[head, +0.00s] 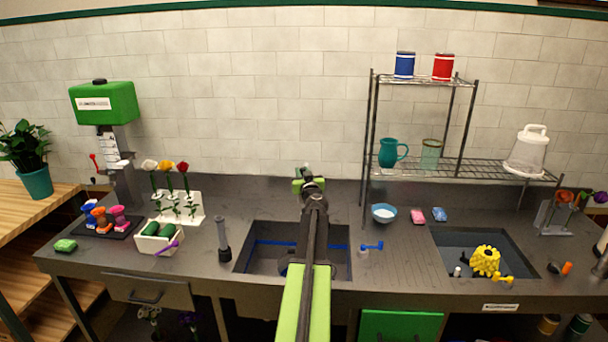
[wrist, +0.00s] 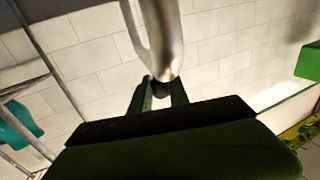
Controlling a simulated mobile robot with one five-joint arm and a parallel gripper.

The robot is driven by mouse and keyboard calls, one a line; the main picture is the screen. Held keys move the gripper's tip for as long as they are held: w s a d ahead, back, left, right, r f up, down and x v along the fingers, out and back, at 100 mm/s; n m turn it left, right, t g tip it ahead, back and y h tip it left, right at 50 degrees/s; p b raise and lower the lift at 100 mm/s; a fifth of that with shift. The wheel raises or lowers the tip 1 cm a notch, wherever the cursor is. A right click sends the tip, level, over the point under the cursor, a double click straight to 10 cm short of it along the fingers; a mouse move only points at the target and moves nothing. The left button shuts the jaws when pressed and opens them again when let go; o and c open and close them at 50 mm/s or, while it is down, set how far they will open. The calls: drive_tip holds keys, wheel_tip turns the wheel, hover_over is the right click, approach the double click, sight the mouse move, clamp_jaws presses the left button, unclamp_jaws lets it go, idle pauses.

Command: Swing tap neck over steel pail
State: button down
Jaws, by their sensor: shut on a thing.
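The tap neck (wrist: 163,40) is a silver metal tube that comes down from the top of the wrist view to a dark tip. My gripper (wrist: 160,87) has its two dark fingers on either side of that tip and is shut on the neck. In the head view my gripper (head: 306,181) is behind the left sink (head: 262,228), near the wall, and my arm hides most of the tap there.
A wire rack (head: 470,170) with a teal jug (head: 388,153) stands right of my arm. A blue bowl (head: 384,213) sits on the counter (head: 400,260). A dark upright cylinder (head: 223,240) stands just left of the sink. A white flower stand (head: 180,207) is farther left.

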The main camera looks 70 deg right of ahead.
drive_tip(key=shift+w, duration=0.15)
drive_tip(key=c, duration=1.3)
unclamp_jaws()
drive_tip(key=shift+w, duration=0.1)
drive_tip(key=shift+o, duration=0.2)
drive_tip(key=v, duration=1.7)
drive_tip(key=shift+s, duration=0.3)
drive_tip(key=shift+a, duration=0.15)
